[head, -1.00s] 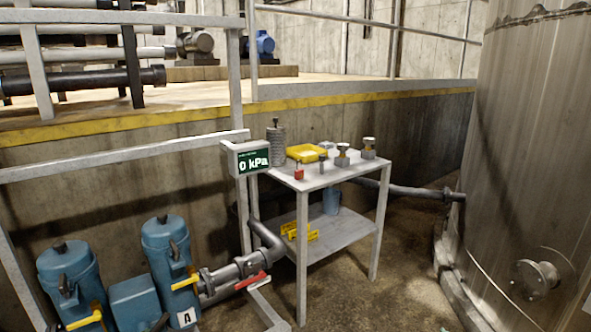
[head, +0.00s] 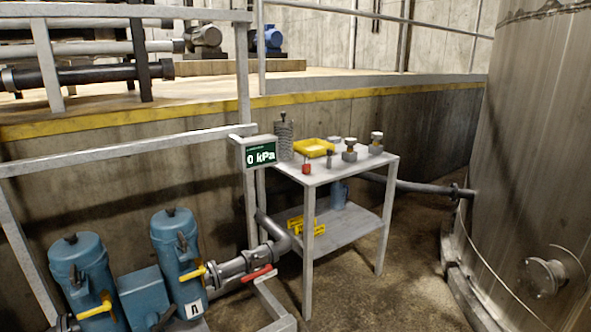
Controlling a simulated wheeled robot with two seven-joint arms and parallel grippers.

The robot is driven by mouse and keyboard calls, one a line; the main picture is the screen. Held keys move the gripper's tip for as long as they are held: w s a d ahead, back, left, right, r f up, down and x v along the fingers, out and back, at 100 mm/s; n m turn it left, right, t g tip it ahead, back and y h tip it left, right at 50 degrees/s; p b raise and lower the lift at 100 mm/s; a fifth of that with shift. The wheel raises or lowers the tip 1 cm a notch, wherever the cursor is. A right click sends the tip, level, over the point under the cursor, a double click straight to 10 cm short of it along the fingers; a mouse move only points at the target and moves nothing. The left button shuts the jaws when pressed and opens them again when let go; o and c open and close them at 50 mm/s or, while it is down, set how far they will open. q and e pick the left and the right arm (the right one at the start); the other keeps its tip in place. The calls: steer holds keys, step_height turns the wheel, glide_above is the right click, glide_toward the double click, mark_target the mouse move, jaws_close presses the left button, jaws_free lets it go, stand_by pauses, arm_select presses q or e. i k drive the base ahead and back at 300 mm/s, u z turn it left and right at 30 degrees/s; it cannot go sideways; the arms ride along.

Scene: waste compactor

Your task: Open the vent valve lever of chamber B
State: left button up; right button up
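Two blue canisters stand at the lower left, a left one (head: 78,268) and a right one (head: 176,245). A yellow lever (head: 97,309) sits low on the left canister, and another yellow lever (head: 193,273) sits on the right canister beside the pipe. A white label (head: 195,308) is under the right canister; its letter is hard to read now but read A earlier. No label B is visible, so I cannot tell which lever belongs to chamber B. A red lever (head: 257,274) is on the grey outlet pipe (head: 232,267). Neither gripper is in view.
A display (head: 258,154) reads 0 kPa on the railing post. A metal cart (head: 340,172) holds a yellow tray (head: 315,147) and small fittings. A large tank (head: 535,150) stands at the right. Railings (head: 120,151) run behind the canisters. Floor before the cart is clear.

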mark_target(106, 305)
steer(key=u, duration=1.4)
